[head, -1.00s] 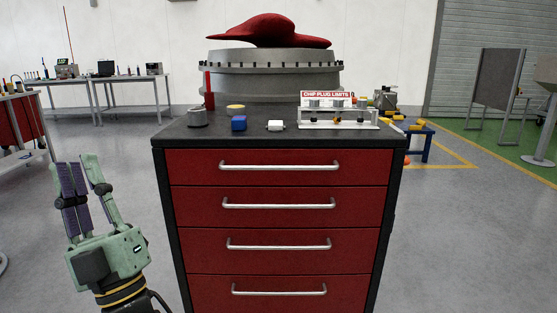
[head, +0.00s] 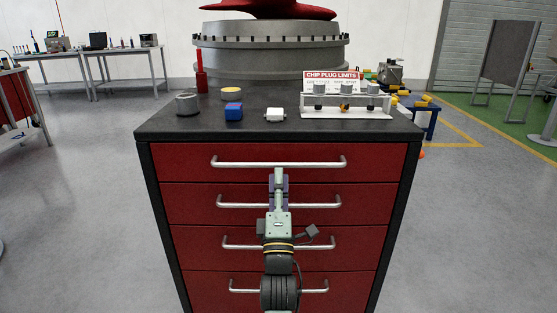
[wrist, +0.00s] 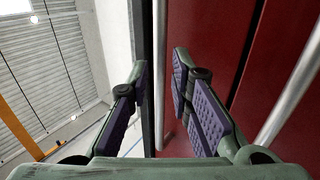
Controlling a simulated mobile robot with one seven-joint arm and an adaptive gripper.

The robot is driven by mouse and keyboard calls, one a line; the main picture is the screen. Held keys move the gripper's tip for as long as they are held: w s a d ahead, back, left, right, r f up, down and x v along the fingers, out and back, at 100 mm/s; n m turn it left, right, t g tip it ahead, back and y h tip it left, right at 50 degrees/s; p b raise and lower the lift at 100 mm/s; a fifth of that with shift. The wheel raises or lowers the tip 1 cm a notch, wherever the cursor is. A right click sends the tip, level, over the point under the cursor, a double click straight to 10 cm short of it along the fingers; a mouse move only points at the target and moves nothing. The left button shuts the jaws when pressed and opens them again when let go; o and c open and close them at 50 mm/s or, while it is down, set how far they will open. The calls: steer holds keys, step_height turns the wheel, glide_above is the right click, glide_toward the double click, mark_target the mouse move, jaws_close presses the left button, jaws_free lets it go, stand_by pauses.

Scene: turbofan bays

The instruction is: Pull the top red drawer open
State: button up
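The top red drawer (head: 180,163) is closed, its front flush with the cabinet. Its silver bar handle (head: 230,163) runs across the front. My gripper (head: 279,174) is upright in the head view, with its fingertips just below the middle of this handle. In the wrist view, my gripper (wrist: 160,95) is open, with a purple-padded finger on each side of the handle bar (wrist: 159,50). The bar lines up with the gap and touches neither finger visibly. How deep it sits between the fingers is hard to tell.
The second drawer's handle (head: 235,205) lies just below, partly behind my gripper; it also shows in the wrist view (wrist: 290,95). The cabinet top (head: 165,123) holds a blue block (head: 233,112), a white block (head: 275,115) and a plug rack (head: 346,112).

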mark_target(279, 165)
steer(key=shift+p+x, duration=0.45)
steer(key=shift+x, duration=1.8)
steer(key=shift+c, duration=0.2)
jaws_close()
